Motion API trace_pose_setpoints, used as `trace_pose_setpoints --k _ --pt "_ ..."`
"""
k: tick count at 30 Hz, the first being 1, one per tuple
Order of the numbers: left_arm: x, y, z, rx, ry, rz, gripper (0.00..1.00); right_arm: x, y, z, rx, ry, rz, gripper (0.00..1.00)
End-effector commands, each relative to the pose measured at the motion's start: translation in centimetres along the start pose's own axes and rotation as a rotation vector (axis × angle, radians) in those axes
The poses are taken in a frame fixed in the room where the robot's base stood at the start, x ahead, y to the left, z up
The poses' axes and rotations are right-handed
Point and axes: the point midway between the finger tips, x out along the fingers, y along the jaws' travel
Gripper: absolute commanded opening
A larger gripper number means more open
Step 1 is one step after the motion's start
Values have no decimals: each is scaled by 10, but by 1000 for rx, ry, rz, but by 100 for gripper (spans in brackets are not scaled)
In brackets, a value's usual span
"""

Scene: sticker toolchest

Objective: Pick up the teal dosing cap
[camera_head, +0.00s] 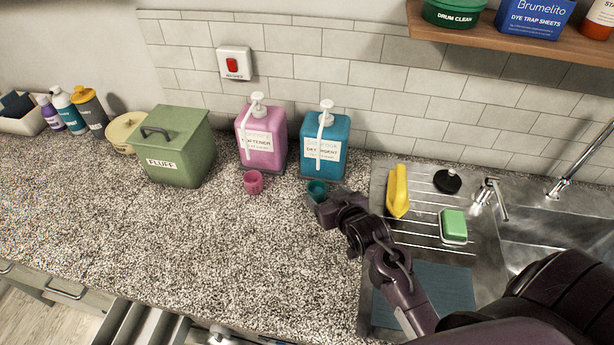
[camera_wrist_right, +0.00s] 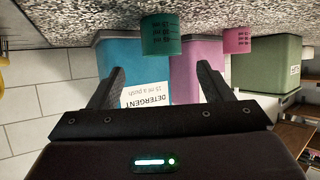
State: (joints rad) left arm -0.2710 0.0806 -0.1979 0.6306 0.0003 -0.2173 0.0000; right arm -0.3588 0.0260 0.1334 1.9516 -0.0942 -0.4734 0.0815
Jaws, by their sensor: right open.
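The teal dosing cap (camera_head: 317,188) stands on the speckled counter in front of the blue detergent dispenser (camera_head: 326,145). In the right wrist view the teal cap (camera_wrist_right: 161,35) shows ahead of my fingers, a little above the gap between them in the picture. My right gripper (camera_head: 325,208) is open and empty, close to the cap on its near side; in the wrist view its two fingers (camera_wrist_right: 161,82) are spread wide. I cannot tell whether a finger touches the cap. My left gripper is not in view.
A pink cap (camera_head: 253,182) stands to the left, before the pink softener dispenser (camera_head: 262,137). A green FLUFF box (camera_head: 177,147) is further left. On the right are a metal drainboard (camera_head: 386,235) with a yellow item (camera_head: 397,190) and a green sponge (camera_head: 453,224). The front counter is clear.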

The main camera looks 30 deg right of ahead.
Motion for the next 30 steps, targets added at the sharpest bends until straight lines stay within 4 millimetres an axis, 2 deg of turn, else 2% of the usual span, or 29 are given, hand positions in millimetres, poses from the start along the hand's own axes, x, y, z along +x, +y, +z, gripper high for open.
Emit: trace_pose_setpoints --k 1,3,8,12,20,23,30 --pt "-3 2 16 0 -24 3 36 5 0 -2 1 1 0 73" --pt "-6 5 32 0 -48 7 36 13 0 -2 1 1 0 73" --pt "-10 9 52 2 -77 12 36 24 0 -1 1 1 0 73" --pt "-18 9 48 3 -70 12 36 35 -2 -3 1 1 0 73" --pt "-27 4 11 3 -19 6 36 67 -4 0 1 1 0 73" --pt "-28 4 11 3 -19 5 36 73 -4 1 0 2 0 73" --pt "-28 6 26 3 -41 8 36 75 -4 2 -1 1 0 73"
